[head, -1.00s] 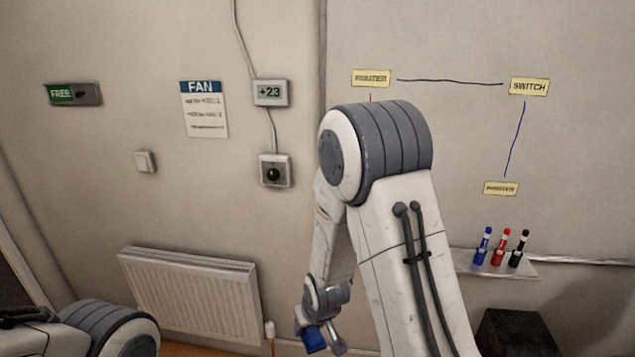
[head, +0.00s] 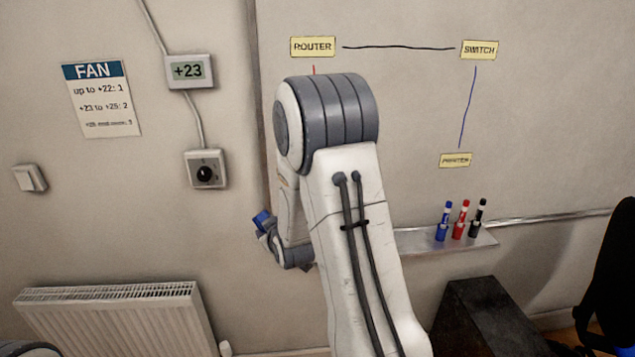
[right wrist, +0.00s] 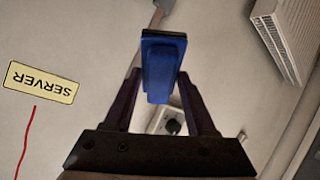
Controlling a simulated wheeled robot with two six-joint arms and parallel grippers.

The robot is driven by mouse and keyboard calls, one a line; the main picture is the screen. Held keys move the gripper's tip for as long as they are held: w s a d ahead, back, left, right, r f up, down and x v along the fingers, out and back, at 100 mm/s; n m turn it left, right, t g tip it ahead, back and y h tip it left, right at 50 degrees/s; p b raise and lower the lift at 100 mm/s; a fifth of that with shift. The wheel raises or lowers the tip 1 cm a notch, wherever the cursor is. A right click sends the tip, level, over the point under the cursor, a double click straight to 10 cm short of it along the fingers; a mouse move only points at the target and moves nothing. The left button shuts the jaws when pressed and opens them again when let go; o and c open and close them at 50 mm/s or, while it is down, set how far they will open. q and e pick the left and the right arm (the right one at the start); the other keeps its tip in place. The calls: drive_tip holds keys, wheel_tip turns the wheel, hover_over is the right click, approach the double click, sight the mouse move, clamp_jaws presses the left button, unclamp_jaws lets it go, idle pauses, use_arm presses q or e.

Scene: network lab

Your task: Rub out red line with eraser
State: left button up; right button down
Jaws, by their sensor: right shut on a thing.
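My right gripper (right wrist: 160,78) is shut on the blue eraser (right wrist: 163,60), which stands out beyond the fingertips. In the head view the eraser (head: 262,219) shows to the left of my right arm, near the board's left edge. The red line (head: 314,70) shows only as a short piece under the ROUTER label (head: 313,47); my arm hides the rest. In the right wrist view, the red line (right wrist: 26,140) meets the SERVER label (right wrist: 41,82), left of and apart from the eraser. My left gripper is out of view.
A black line (head: 400,47) joins ROUTER to the SWITCH label (head: 478,49); a blue line (head: 467,108) runs down to another label (head: 455,160). Blue, red and black markers stand on the tray (head: 410,240). A black box (head: 490,310) and a radiator (head: 120,315) stand below.

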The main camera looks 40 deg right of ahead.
drive_tip(key=s+d+r+n+t+h+b, duration=0.1)
drive_tip(key=s+d+r+t+h+b, duration=0.1)
drive_tip(key=d+r+t, duration=0.35)
drive_tip(key=s+d+r+t+h+b, duration=0.1)
drive_tip(key=d+r+t+h+b, duration=0.15)
drive_tip(key=d+r, duration=0.5)
drive_tip(key=shift+y, duration=0.25)
drive_tip(key=w+d, duration=0.1)
drive_tip(key=w+d+p, duration=0.1)
drive_tip(key=w, duration=0.1)
drive_tip(key=w+d+p, duration=0.1)
drive_tip(key=shift+w+r, duration=0.2)
drive_tip(key=shift+w, duration=0.1)
drive_tip(key=shift+w+d, duration=0.45)
drive_tip(key=shift+w, duration=0.4)
